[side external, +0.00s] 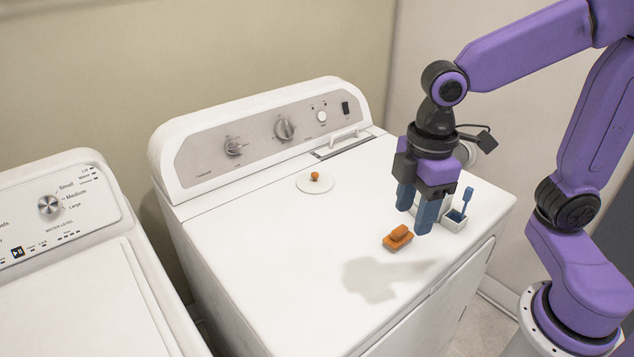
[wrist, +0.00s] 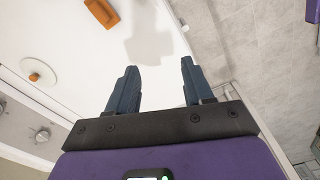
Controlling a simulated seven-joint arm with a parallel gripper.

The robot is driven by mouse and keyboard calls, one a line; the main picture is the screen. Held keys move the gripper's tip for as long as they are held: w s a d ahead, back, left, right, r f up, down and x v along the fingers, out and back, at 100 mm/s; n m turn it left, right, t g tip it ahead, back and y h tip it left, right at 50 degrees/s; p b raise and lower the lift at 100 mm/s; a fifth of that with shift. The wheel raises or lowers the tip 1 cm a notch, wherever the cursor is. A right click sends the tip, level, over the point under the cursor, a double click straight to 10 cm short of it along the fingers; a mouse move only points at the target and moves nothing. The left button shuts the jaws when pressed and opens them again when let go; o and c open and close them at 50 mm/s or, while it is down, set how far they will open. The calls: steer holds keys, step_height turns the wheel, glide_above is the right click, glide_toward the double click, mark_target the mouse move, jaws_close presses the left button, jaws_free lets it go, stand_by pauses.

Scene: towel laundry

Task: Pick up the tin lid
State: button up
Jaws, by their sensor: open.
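The lid (side external: 325,186) is a flat white disc with a small orange knob. It lies on the white top of the dryer-like machine, near its control panel. It also shows in the wrist view (wrist: 40,68) at the left. My gripper (side external: 415,217) is open and empty, above the right part of the machine top. The lid lies apart from it, to the left in the side view. In the wrist view the two blue-grey fingers (wrist: 158,80) stand apart with nothing between them.
An orange block-like object (side external: 397,238) lies on the machine top below my gripper; it also shows in the wrist view (wrist: 102,13). A white holder (side external: 455,220) with a blue brush (side external: 466,199) stands behind the gripper at the right. The machine top (side external: 260,270) is clear at front left.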

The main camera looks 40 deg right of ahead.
steer(key=w+a+r+n, duration=0.1)
steer(key=w+a, duration=0.1)
steer(key=w, duration=0.5)
steer(key=w+a+r, duration=0.1)
steer(key=w+r, duration=0.1)
steer(key=w, duration=0.5)
steer(key=n, duration=0.3)
glide_above(315, 173)
steer(key=f, duration=1.3)
steer(key=shift+w, duration=0.2)
steer(key=shift+s+f, duration=0.15)
steer(key=shift+f, duration=1.2)
steer(key=shift+s+f, duration=0.1)
steer(key=shift+f, duration=1.25)
jaws_close()
